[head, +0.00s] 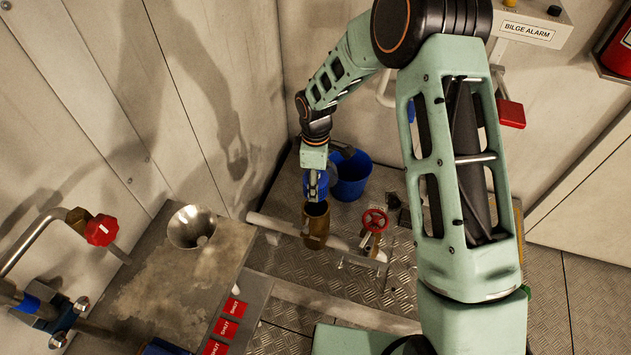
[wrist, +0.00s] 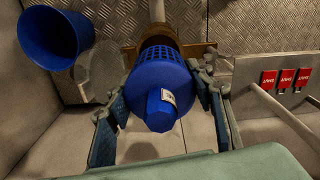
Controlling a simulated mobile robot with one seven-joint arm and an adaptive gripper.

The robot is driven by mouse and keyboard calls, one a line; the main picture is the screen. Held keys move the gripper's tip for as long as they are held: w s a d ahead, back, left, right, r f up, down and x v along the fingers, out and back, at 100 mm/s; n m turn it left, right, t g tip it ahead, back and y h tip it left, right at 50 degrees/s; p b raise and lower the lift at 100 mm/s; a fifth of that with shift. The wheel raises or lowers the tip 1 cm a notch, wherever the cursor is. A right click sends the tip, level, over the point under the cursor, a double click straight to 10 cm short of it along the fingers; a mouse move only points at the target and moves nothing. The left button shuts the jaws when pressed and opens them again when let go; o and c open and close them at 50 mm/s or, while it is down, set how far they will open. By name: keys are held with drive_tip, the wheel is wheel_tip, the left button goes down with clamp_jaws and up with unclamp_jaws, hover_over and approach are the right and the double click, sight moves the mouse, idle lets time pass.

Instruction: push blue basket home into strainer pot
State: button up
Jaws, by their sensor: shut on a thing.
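The blue basket (wrist: 161,66) has a perforated wall and a blue knob (wrist: 161,110) with a small pale label. My gripper (wrist: 158,88) is shut on it, with one finger along each side. The brass strainer pot (head: 316,228) stands upright below my gripper (head: 317,186) in the head view. Its brass body also shows behind the basket in the wrist view (wrist: 197,49). The basket lines up with the pot's mouth, and its far end is hidden. I cannot tell how deep it sits. In the head view my gripper mostly covers the basket.
A blue bucket (head: 352,180) stands behind the pot by the wall. A red handwheel valve (head: 375,220) is close on the right. A grey pipe (head: 272,223) runs past the pot. A bench with a funnel (head: 190,228) and red SHUT tags (head: 226,328) is at left.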

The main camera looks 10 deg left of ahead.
drive_tip(key=shift+f+b, duration=2.1)
drive_tip(key=shift+f, duration=0.8)
drive_tip(key=shift+f+b, duration=1.15)
drive_tip(key=shift+f, duration=0.25)
drive_tip(key=o, duration=1)
drive_tip(key=shift+r, duration=0.1)
drive_tip(key=shift+o, duration=0.2)
wheel_tip(320, 180, up, 12)
drive_tip(key=shift+d, duration=0.1)
